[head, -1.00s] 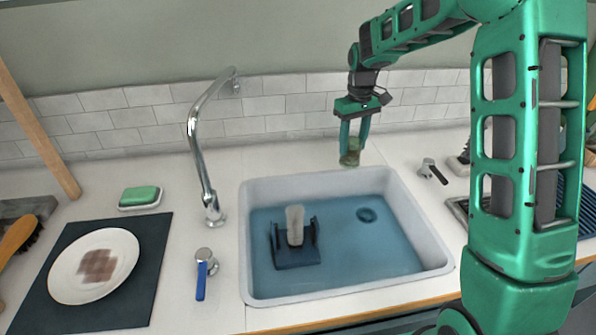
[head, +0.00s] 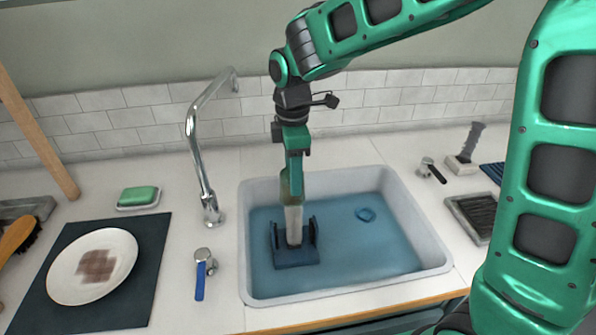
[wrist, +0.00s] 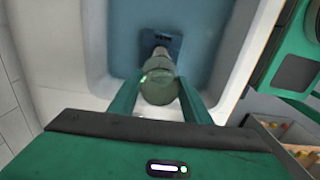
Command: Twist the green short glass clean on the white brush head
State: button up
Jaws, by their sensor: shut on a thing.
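My gripper (head: 291,196) is shut on the green short glass (head: 286,187), which is partly hidden behind a finger in the head view. In the wrist view the glass (wrist: 160,82) sits between both fingers. The white brush head (head: 294,225) stands upright on a dark blue base (head: 296,258) in the sink. The glass is lined up over the top of the brush head in the head view; I cannot tell whether the brush tip is inside it. In the wrist view the glass hides most of the brush.
A plate with a brown stain (head: 62,272) lies on a dark mat, near a green sponge (head: 139,195). A dark tray (head: 478,215) is at right.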

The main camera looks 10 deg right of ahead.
aim_at(294, 210)
jog(key=shift+f, duration=4.9)
jog(key=o, duration=0.4)
jog(key=shift+c, duration=0.6)
jog(key=shift+f, duration=0.55)
